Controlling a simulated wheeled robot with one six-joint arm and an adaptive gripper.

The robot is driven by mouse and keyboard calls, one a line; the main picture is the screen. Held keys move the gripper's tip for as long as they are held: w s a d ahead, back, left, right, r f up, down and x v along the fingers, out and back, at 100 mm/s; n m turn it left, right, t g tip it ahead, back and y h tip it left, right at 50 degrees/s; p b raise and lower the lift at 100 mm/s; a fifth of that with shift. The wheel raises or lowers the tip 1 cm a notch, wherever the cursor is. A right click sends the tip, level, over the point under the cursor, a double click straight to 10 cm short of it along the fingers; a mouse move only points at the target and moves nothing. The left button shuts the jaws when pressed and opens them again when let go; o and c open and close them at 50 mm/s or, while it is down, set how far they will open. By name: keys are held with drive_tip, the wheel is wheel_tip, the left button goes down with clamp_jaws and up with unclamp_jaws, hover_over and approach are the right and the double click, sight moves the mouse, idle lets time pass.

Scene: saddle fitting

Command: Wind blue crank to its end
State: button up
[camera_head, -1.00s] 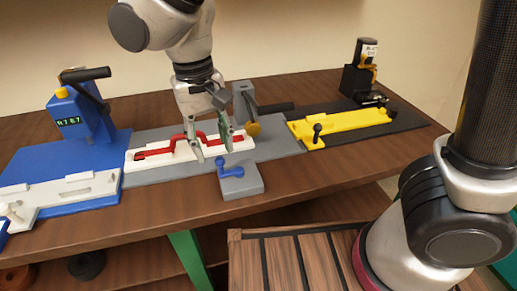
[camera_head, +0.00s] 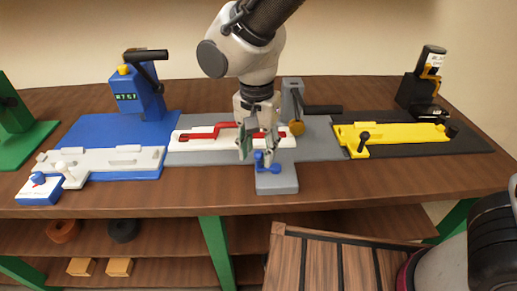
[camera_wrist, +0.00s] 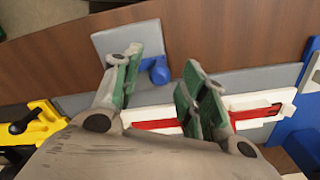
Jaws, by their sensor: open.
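The blue crank (camera_head: 267,163) stands on a small grey block (camera_head: 277,184) at the front edge of the middle grey fixture. My gripper (camera_head: 257,146) points down just above and behind the crank, its fingers apart with nothing between them. In the wrist view the blue crank (camera_wrist: 156,70) shows beyond the fingers of my gripper (camera_wrist: 155,85), partly covered by one finger. I cannot tell whether a finger touches it. A white slide with a red bar (camera_head: 228,131) lies behind the crank on the grey fixture.
A blue fixture (camera_head: 95,132) with a white slide stands at the left, and a yellow slide (camera_head: 390,138) on a black plate at the right. A grey post with a black lever (camera_head: 322,109) rises behind my gripper.

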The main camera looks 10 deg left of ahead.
drive_tip(key=shift+f, duration=0.25)
drive_tip(key=shift+c, duration=0.3)
clamp_jaws()
